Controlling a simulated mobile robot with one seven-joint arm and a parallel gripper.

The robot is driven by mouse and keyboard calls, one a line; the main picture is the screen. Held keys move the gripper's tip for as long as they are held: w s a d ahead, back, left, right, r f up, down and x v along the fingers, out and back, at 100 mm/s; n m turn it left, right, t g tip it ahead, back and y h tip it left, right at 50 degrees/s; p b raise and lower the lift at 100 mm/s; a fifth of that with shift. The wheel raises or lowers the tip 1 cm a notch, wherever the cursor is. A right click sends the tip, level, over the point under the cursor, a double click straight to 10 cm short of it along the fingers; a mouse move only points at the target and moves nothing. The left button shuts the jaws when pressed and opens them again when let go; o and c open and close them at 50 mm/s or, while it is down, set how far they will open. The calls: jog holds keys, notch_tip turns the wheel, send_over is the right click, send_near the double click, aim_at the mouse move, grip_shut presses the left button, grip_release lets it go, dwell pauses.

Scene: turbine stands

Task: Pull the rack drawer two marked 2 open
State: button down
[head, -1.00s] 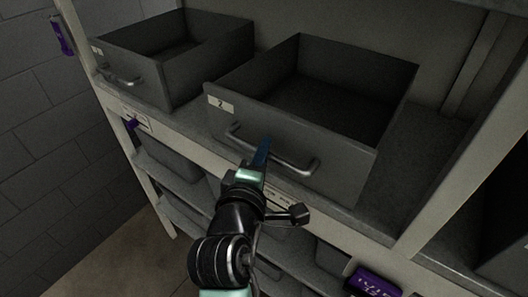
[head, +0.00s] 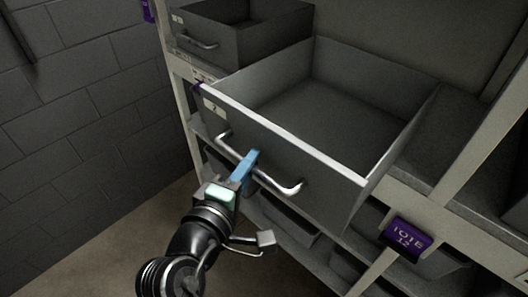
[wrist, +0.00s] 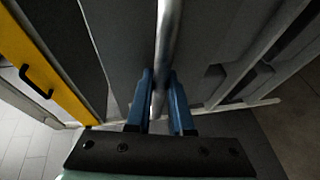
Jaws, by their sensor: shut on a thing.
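The grey drawer marked 2 (head: 285,150) juts out past the front edge of its shelf in the head view. Its inside looks empty. A small label with a 2 (head: 213,107) is at the left of its front. My gripper (head: 247,162) is shut on the drawer's metal bar handle (head: 282,186), near the middle of the bar. In the wrist view the handle (wrist: 168,45) runs between the two blue fingers of my gripper (wrist: 159,95).
Another grey drawer (head: 247,38) sits to the left on the same shelf. A purple sign (head: 408,236) is on the rack at the lower right. Bins fill lower shelves. A block wall (head: 95,100) and open floor (head: 90,240) lie to the left.

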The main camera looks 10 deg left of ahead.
jog(key=shift+s+a, duration=0.6)
jog(key=shift+s, duration=0.2)
jog(key=c, duration=1.1)
grip_release()
jog(key=shift+s, duration=0.1)
jog(key=b+v, duration=0.3)
jog(key=v, duration=1)
jog(key=shift+r, duration=0.1)
